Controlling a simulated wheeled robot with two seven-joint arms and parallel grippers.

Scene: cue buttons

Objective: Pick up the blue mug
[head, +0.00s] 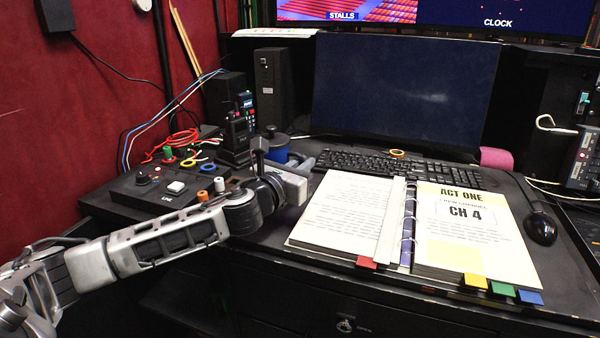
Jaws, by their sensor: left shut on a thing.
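The blue mug (275,153) stands at the back left of the desk, in front of the black speaker and left of the keyboard. It has a dark top, and its lower part is hidden behind my gripper. My left gripper (284,162) reaches in from the left over the button panel and is shut on the blue mug. I cannot tell whether the mug touches the desk. My right gripper is not in view.
A button panel (152,191) and red cable (182,139) lie to the left. An open binder (335,214), keyboard (385,164) and black mouse (541,229) cover the middle and right. A monitor (395,88) stands behind, with a handset (237,135) near the mug.

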